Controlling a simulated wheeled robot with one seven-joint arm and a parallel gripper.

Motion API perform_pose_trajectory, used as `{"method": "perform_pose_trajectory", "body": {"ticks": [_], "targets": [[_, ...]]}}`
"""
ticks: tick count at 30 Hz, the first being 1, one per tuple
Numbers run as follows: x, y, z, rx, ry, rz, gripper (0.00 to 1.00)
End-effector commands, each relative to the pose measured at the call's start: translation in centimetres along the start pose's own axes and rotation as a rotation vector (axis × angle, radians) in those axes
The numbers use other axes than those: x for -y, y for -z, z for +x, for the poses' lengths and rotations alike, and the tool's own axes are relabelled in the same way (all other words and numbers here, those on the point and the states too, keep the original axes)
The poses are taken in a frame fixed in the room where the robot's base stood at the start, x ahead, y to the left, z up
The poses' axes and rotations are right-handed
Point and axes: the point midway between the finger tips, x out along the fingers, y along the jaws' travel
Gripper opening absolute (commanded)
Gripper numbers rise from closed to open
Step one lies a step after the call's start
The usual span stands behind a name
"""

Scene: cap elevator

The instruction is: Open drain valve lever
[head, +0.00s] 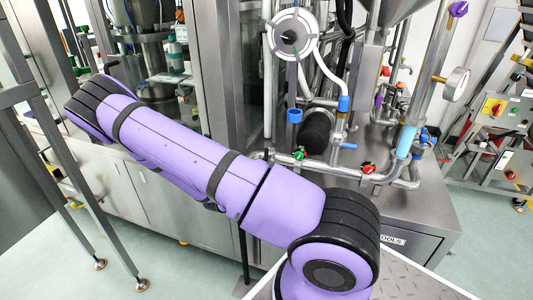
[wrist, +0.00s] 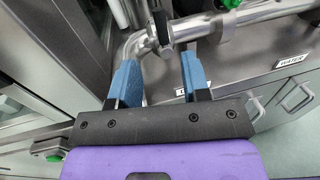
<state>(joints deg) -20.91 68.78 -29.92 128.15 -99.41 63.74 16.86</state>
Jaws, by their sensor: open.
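A steel pipe (wrist: 195,27) with an elbow runs across the top of the wrist view. A black lever-like part (wrist: 162,28) stands on a fitting of this pipe; I take it for the drain valve lever, but cannot be sure. My gripper (wrist: 159,75) is open, with its two blue fingers apart and nothing visible between them. The fingertips lie just below the pipe in the picture, with the black part above the gap; contact is not visible. In the head view a small black upright part (head: 267,155) shows by the pipe end, and my purple arm hides the gripper.
A steel cabinet (head: 420,215) stands below. A pressure gauge (head: 456,84) is at the right. Metal frame posts (head: 75,190) stand at the left.

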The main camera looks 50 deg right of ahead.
Motion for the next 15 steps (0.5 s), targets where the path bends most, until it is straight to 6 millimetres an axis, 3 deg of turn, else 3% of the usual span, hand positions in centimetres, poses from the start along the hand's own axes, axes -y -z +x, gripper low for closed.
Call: {"method": "perform_pose_trajectory", "body": {"ticks": [5,15], "targets": [[0.0,0.1,1.4,0.001,-0.002,-0.004,0.43],[0.0,0.1,7.5,0.001,0.001,-0.001,0.43]]}}
